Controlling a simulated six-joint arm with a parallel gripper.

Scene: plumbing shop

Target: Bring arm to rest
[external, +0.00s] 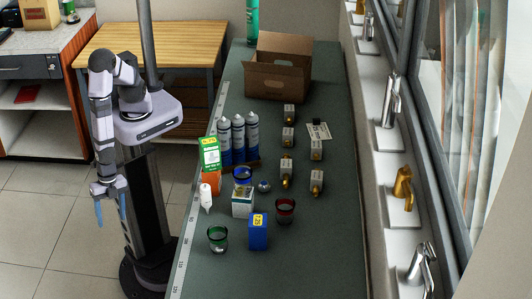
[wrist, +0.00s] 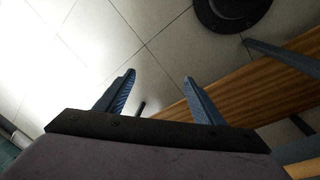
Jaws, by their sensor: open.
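My gripper (external: 111,210) hangs at the left of the external view, pointing down beside my column. It is away from the bench and above the tiled floor. Its two blue fingers are apart with nothing between them. In the wrist view my gripper (wrist: 160,92) also shows its fingers spread and empty, with floor tiles behind. My arm is folded down close to its own base.
The green-topped bench (external: 320,240) carries an open cardboard box (external: 277,75), several spray cans (external: 238,138), a blue box (external: 258,232), glass cups and several small valves. A wooden table (external: 190,45) stands behind. The floor (external: 50,215) left of me is clear.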

